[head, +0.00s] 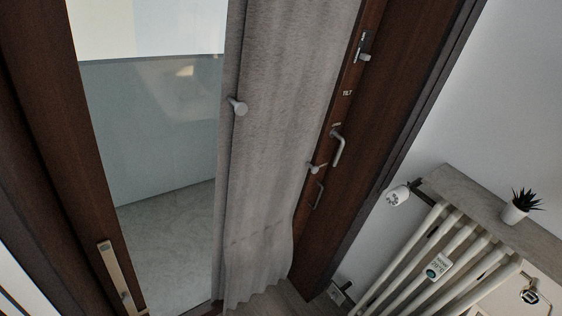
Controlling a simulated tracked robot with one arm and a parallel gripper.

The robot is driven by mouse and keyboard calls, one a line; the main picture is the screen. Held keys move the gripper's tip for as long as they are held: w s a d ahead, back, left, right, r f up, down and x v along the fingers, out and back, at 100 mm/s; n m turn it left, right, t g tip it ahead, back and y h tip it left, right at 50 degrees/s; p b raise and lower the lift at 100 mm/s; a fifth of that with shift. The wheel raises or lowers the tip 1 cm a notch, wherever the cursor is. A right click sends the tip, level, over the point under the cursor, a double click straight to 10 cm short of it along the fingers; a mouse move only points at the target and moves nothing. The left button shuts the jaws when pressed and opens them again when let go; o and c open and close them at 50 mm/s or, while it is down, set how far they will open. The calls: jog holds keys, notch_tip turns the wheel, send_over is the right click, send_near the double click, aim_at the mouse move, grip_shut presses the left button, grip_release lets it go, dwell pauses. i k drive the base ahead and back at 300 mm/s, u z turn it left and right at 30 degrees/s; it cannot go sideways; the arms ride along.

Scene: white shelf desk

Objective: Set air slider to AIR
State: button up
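My gripper is not in view. I cannot make out an air slider or the word AIR anywhere in the head view. A white panel (508,291) at the bottom right carries a small dark and silver fitting (530,296), too small to identify. A small white and green tag (437,267) with tiny lettering sits on the radiator, and I cannot read it.
The view is tilted. A white ribbed radiator (408,262) stands at lower right under a grey ledge (468,198) with a potted plant (518,207). A grey curtain (285,120) hangs between a glass pane (150,120) and a brown door (385,110) with handles.

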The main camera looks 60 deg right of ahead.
aim_at(364, 57)
jog(key=z, duration=0.8)
jog(key=k, duration=1.05)
jog(key=z, duration=0.3)
jog(key=i, duration=1)
